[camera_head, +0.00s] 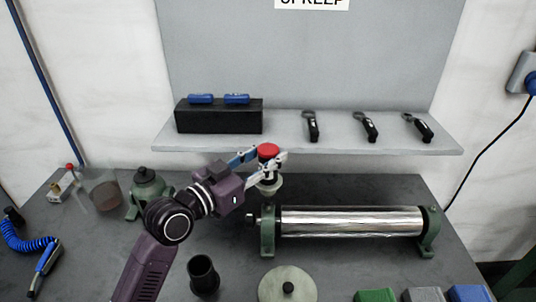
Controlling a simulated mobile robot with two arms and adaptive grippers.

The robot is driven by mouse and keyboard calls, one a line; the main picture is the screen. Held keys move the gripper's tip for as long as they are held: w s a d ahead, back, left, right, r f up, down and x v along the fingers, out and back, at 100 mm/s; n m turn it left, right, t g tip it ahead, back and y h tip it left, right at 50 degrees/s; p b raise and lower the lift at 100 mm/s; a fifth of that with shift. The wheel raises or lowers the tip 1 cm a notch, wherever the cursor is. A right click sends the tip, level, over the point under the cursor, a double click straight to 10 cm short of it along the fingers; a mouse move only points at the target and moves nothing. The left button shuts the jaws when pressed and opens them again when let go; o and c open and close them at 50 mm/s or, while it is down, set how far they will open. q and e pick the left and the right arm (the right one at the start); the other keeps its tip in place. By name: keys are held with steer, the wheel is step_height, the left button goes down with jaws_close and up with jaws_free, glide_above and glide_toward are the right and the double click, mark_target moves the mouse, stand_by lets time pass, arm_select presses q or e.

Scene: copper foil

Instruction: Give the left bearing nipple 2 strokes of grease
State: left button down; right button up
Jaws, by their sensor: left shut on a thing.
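The steel roller (350,221) lies across the bench between two green bearing blocks. The left bearing (268,238) stands at its left end; its nipple cannot be made out. My left gripper (267,166) reaches in from the left and is shut on a red-topped device (268,150) with a pale lower part (267,189). The device is upright, directly above the left bearing in the picture. I cannot tell whether its lower end touches the bearing. The right bearing (431,232) is clear of my arm. My right gripper is not in view.
A shelf (290,143) behind holds a black block (218,117) with two blue cylinders and three black-handled tools. A black cup (204,276), round disc (287,286) and coloured boxes (424,295) line the front.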

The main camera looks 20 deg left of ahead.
arm_select(q)
steer(key=shift+s+f+b, duration=0.1)
steer(key=shift+f+b, duration=0.85)
steer(key=shift+f, duration=0.6)
stand_by(1.1)
steer(key=shift+r, duration=0.15)
steer(key=shift+r+p, duration=0.9)
steer(key=shift+p, duration=0.05)
steer(key=shift+r, duration=0.15)
steer(key=shift+f+b, duration=0.55)
steer(key=shift+f, duration=0.6)
stand_by(0.5)
stand_by(0.4)
steer(key=shift+r, duration=0.1)
steer(key=shift+r+p, duration=4)
steer(key=shift+r, duration=0.05)
